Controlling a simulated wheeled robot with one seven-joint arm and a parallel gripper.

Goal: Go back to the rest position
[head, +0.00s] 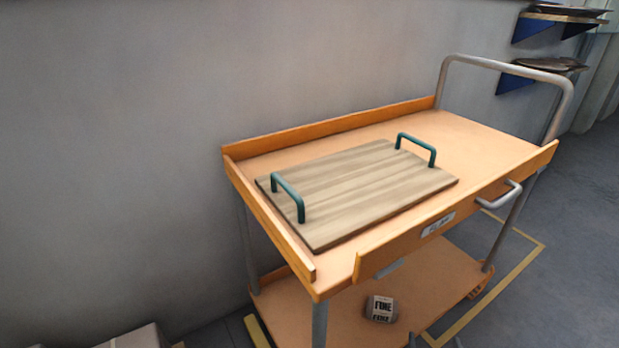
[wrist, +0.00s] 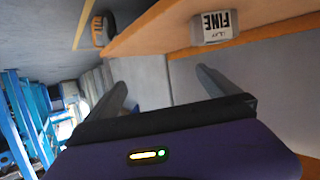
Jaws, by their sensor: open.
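My gripper (wrist: 160,88) shows in the wrist view with its two dark fingers wide apart. It is open and nothing is between the fingers. Beyond it lie the edge of an orange-brown shelf (wrist: 150,32) and a grey wall or floor surface.
An orange-brown trolley (head: 480,140) stands by the grey wall. A wooden tray (head: 355,190) with two green handles lies on its top. A small block marked "FINE" (head: 381,309) sits on the lower shelf; it also shows in the wrist view (wrist: 212,28). Floor at right is clear.

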